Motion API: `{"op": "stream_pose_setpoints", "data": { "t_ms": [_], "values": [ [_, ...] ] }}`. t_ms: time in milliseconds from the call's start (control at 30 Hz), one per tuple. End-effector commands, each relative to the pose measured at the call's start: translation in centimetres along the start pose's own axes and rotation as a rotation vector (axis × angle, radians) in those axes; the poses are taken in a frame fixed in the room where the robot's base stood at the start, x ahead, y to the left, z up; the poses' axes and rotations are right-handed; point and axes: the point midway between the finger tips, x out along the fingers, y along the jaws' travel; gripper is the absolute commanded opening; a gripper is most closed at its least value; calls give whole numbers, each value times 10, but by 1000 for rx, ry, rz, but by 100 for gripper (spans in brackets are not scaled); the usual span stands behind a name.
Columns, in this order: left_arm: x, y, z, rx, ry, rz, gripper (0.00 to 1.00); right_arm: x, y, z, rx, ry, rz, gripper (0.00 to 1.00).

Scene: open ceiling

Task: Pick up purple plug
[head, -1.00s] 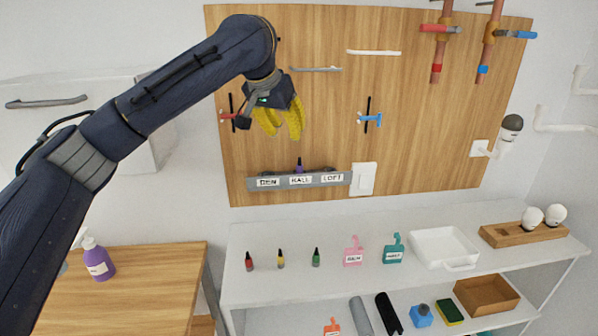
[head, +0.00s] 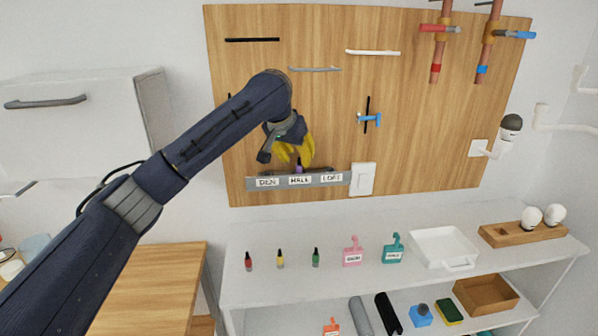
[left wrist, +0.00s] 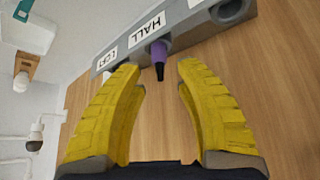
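The purple plug (left wrist: 160,55) sits in the middle socket, labelled HALL, of a grey strip (head: 340,180) on the wooden wall board. In the left wrist view its dark tip points out between my fingers. In the head view only a little of the purple plug (head: 299,168) shows below the fingers. My left gripper (head: 295,160) has yellow fingers and is open just in front of the plug; the left wrist view shows the fingers (left wrist: 161,68) apart on either side, with gaps between them and the plug. My right gripper is not in view.
A white switch plate (head: 363,179) is right of the strip. A blue-handled valve (head: 369,118) is above it. Red (head: 249,261), yellow (head: 280,259) and green (head: 316,257) plugs stand on the white shelf below, with tags and a white tray (head: 443,246).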

Motion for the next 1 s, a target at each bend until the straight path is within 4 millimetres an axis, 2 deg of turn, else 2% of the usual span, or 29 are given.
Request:
{"op": "stream_pose_setpoints", "data": {
  "t_ms": [200,500,533,833,1000],
  "values": [
    [19,0,0,-2,1,1,34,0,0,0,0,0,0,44],
    [22,0,0,-1,1,0,34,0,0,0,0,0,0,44],
    [22,0,0,-1,1,0,37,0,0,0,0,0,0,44],
    [22,0,0,-1,1,0,2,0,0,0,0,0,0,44],
    [22,0,0,-1,1,0,0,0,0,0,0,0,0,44]
  ]
}}
